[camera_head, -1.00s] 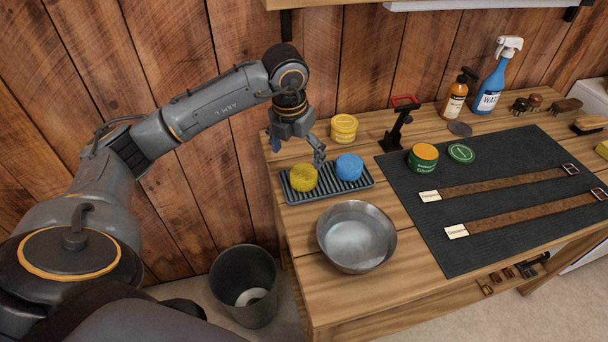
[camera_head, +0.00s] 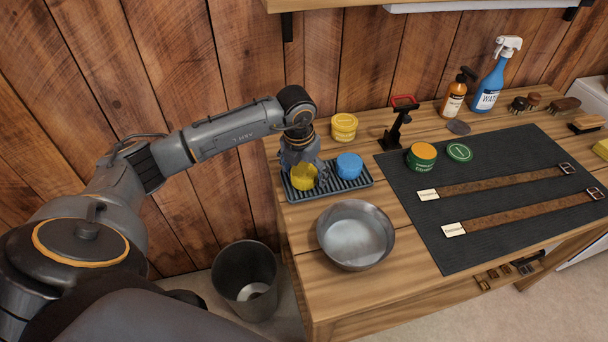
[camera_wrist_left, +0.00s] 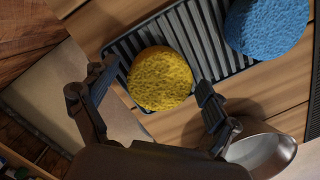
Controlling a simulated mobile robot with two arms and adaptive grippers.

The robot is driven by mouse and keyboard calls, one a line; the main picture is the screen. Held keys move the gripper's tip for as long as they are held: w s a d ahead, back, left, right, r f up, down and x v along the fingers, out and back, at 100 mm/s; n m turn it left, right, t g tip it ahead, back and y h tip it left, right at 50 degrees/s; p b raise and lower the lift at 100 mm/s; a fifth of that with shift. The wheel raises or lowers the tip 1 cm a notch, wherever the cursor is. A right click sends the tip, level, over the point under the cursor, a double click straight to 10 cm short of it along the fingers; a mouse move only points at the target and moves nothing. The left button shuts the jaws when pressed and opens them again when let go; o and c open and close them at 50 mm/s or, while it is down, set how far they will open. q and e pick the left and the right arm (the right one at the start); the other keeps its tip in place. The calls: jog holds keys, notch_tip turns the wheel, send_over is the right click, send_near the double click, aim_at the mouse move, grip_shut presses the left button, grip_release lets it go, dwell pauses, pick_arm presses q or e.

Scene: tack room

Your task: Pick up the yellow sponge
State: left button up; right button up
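The yellow sponge (camera_head: 303,178) is round and sits on the left part of a dark ribbed tray (camera_head: 327,191). In the left wrist view the sponge (camera_wrist_left: 160,79) shows between and just beyond the two fingers. My left gripper (camera_wrist_left: 158,84) is open, with one finger on each side of the sponge. In the head view my left gripper (camera_head: 307,172) is directly over the sponge and hides its top. I cannot tell whether the fingers touch it. A blue sponge (camera_head: 349,166) lies to its right on the same tray. My right gripper is not in view.
A metal bowl (camera_head: 356,236) stands in front of the tray. A yellow tin (camera_head: 344,127) and a red-topped stand (camera_head: 400,121) are behind it. A dark mat (camera_head: 490,215) with straps lies right. A bin (camera_head: 246,281) stands on the floor.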

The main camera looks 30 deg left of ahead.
pick_arm(q)
jog(key=c, duration=0.8)
jog(key=shift+o, duration=0.2)
